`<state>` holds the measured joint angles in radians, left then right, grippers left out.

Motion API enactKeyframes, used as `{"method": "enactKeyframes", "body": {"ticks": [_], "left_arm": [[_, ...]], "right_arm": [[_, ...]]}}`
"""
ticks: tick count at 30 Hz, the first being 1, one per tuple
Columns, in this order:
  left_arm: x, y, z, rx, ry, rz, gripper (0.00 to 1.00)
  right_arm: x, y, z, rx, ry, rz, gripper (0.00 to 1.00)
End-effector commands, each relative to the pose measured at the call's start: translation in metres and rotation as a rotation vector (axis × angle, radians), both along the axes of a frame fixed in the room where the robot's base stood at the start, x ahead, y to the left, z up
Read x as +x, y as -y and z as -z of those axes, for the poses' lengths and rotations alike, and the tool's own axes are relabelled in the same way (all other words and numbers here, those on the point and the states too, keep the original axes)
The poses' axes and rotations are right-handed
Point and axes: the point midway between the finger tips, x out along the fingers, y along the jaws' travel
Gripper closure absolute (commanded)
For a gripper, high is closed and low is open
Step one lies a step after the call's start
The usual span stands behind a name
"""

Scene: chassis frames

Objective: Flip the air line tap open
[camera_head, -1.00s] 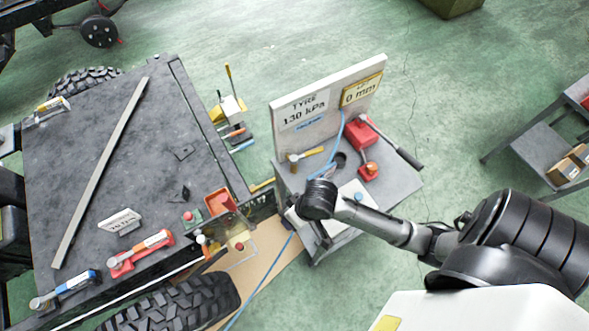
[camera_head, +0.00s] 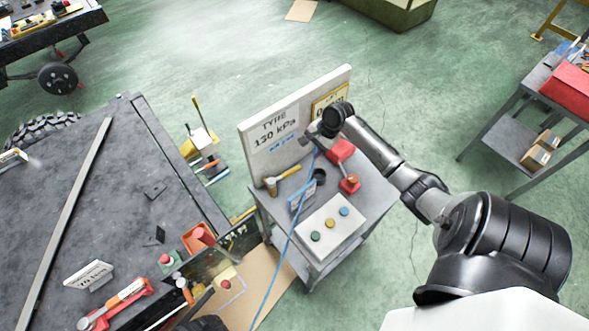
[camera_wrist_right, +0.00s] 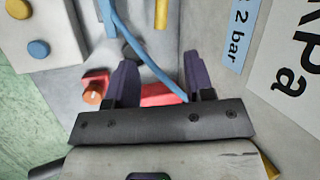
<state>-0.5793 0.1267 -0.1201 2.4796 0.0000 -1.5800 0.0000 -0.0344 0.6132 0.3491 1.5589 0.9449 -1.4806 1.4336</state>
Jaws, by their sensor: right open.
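My right gripper (camera_head: 312,135) is by the upright board (camera_head: 265,150), above the back of the small bench. In the right wrist view its two dark fingers (camera_wrist_right: 160,75) are apart. The blue air hose (camera_wrist_right: 150,62) passes between them in that view, with a red part (camera_wrist_right: 160,95) behind. I see no contact. In the head view the blue hose (camera_head: 283,245) rises from the floor to the board. The wrist hides its upper end, and I cannot single out the tap there. A yellow-handled piece (camera_head: 287,172) lies by the board's foot. My left gripper is not in view.
A white box with coloured buttons (camera_head: 332,226) is at the bench's front. A red device with an orange knob (camera_head: 349,183) and a black cup (camera_head: 319,176) are close by. A large dark chassis deck (camera_head: 120,190) stands left.

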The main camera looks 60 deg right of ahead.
Motion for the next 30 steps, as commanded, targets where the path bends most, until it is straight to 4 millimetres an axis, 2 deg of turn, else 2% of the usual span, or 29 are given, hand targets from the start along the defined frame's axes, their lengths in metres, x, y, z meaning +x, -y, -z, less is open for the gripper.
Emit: {"method": "enactKeyframes", "body": {"ticks": [6,11,14,30], "left_arm": [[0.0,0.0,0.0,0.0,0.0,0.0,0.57],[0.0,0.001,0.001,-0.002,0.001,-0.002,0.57],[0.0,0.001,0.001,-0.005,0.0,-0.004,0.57],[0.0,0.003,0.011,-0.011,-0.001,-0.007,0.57]], "right_arm": [[0.002,-0.001,-0.001,0.078,-0.048,0.2,0.52],[0.004,-0.003,0.004,0.095,-0.063,0.248,0.52],[0.007,-0.006,0.015,0.097,-0.066,0.252,0.52],[0.038,-0.031,0.1,0.094,-0.065,0.249,0.52]]}}
